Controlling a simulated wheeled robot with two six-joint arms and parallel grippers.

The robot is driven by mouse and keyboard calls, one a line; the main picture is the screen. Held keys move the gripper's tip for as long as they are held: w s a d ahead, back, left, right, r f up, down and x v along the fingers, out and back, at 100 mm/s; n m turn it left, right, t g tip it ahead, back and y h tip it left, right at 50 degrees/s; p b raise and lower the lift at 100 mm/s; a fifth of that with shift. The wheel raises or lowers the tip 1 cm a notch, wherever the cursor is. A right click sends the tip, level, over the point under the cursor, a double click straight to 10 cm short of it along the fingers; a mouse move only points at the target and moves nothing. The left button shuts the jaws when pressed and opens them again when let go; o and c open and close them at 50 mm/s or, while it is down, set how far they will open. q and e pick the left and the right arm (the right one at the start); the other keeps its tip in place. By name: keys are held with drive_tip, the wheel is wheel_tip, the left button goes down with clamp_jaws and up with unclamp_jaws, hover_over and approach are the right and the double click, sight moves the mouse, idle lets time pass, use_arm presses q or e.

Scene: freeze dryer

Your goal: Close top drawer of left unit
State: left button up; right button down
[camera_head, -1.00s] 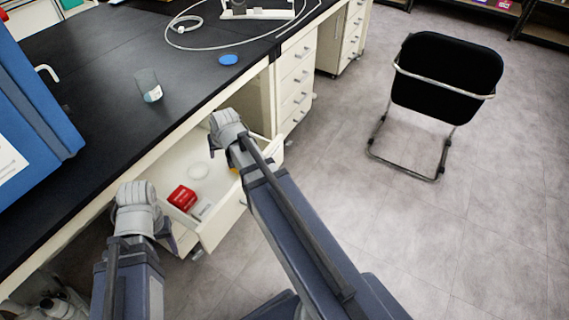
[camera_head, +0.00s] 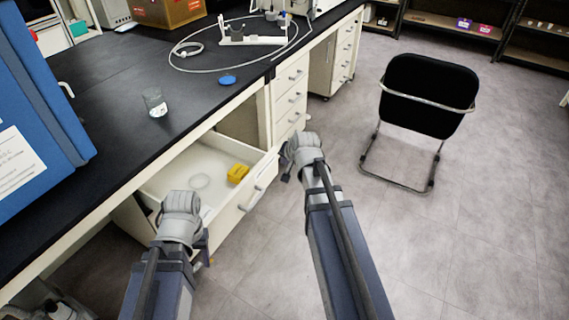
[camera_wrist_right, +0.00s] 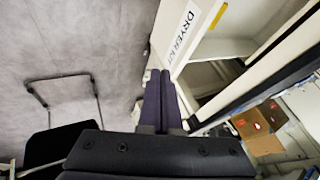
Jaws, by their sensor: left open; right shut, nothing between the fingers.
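The top drawer (camera_head: 228,222) of the left unit stands pulled out from under the black bench in the head view. My right gripper (camera_head: 290,165) is shut and empty, just outside the drawer's far front corner. Its closed fingers (camera_wrist_right: 158,88) point along the drawer front; contact cannot be told.
A blue machine (camera_head: 45,130) stands at left. A closed drawer unit (camera_head: 291,98) is beyond the open drawer. A black chair (camera_head: 428,95) stands on clear floor at right.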

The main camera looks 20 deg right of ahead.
sight(268, 163)
drive_tip(key=shift+w+a+f+b, duration=0.4)
drive_tip(key=shift+w+f+b, duration=0.5)
drive_tip(key=shift+w, duration=0.4)
drive_tip(key=shift+w+a+f+b, duration=0.45)
drive_tip(key=shift+w+f+b, duration=0.3)
drive_tip(key=shift+w+f, duration=0.45)
drive_tip(key=shift+w+a+f+b, duration=0.4)
drive_tip(key=shift+w+f+b, duration=0.45)
drive_tip(key=shift+w, duration=0.55)
drive_tip(key=shift+f, duration=0.1)
drive_tip(key=w+a, duration=1.6)
drive_tip(key=w, duration=0.4)
drive_tip(key=shift+w+a, duration=0.15)
drive_tip(key=shift+w, duration=0.25)
drive_tip(key=shift+s, duration=0.15)
